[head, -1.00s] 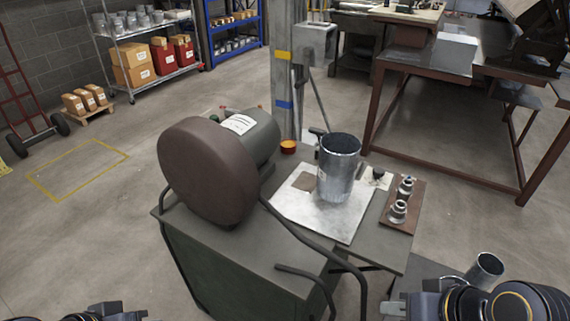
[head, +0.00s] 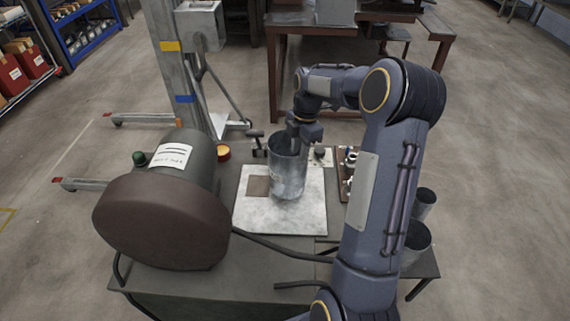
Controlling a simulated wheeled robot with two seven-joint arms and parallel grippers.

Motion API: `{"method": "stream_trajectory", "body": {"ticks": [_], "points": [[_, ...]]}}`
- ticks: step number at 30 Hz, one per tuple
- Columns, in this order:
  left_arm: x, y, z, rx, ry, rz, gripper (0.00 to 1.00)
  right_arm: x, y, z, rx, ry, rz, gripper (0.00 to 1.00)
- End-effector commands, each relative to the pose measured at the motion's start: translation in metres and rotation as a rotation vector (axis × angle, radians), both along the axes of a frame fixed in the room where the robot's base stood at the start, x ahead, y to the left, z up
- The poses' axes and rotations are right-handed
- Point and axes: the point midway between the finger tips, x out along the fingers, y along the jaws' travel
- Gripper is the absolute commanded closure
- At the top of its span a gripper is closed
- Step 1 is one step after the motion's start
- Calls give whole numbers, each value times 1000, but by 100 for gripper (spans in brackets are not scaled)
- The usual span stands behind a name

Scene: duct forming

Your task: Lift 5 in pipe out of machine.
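A grey metal pipe (head: 288,176) stands upright on the pale square plate (head: 265,218) of the machine. My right arm reaches up from the bottom and bends over to the pipe from the right. My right gripper (head: 294,142) points down at the pipe's top rim, and a finger seems to reach into the opening. Whether the fingers are closed on the pipe wall is too small to tell. My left gripper is out of view.
The machine's large brown round housing (head: 162,222) is left of the plate, with a dark bent bar in front. Two more metal pipes (head: 417,236) stand right of my arm, partly hidden by it. A grey post (head: 180,75) rises behind the machine.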

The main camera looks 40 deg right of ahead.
Motion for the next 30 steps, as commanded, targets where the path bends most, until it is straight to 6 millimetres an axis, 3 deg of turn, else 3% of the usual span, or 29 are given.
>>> {"method": "stream_trajectory", "body": {"ticks": [12, 21, 28, 30], "points": [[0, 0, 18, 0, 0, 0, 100, -1, 5, -55, 1, 2, -3, 72], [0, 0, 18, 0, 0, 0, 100, -1, 5, -62, 0, -1, -4, 72], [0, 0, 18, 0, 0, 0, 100, -1, 6, -61, 0, -2, -3, 100], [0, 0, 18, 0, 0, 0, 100, -1, 6, -61, 0, -2, -3, 100]]}}
